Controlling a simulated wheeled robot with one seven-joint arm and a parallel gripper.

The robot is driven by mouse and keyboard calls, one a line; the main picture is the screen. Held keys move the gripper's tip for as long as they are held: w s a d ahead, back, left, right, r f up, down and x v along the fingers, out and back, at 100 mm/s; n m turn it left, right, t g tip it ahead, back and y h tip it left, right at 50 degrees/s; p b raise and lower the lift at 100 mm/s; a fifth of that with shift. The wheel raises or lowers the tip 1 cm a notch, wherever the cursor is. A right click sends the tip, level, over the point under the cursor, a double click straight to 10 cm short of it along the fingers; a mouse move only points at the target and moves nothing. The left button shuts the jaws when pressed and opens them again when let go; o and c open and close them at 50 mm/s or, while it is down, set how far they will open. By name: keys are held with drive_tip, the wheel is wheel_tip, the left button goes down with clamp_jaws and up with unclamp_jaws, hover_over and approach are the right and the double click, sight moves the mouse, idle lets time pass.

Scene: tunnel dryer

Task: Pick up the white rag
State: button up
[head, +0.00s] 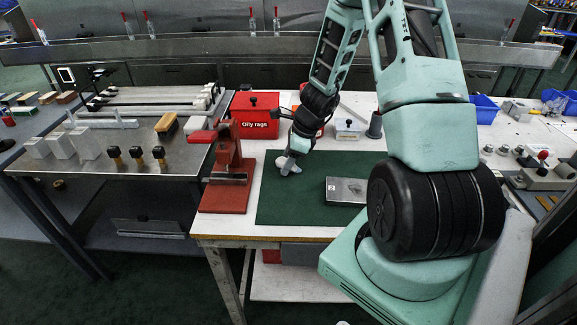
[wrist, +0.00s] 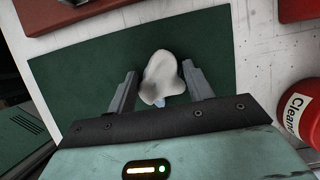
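The white rag (head: 288,166) is a small crumpled lump on the green mat (head: 275,206), near the mat's far left part. My gripper (head: 291,155) is right above the rag, pointing down. In the wrist view the rag (wrist: 162,76) lies between the two grey fingers of my gripper (wrist: 160,84), with a gap on each side. The fingers are apart and do not visibly touch the rag. A small bluish bit shows at the rag's near edge; I cannot tell what it is.
A metal box (head: 346,190) lies on the mat at right. A red container (wrist: 300,115) stands right in the wrist view. The mat's front left is clear.

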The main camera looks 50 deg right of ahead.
drive_tip(key=shift+c, duration=0.4)
drive_tip(key=shift+r, duration=0.3)
wheel_tip(320, 180, up, 10)
drive_tip(key=p, duration=0.2)
drive_tip(key=shift+f, duration=0.25)
drive_tip(key=o, duration=0.5)
drive_tip(key=c, duration=0.4)
drive_tip(key=shift+o, duration=0.2)
drive_tip(key=shift+p, duration=0.3)
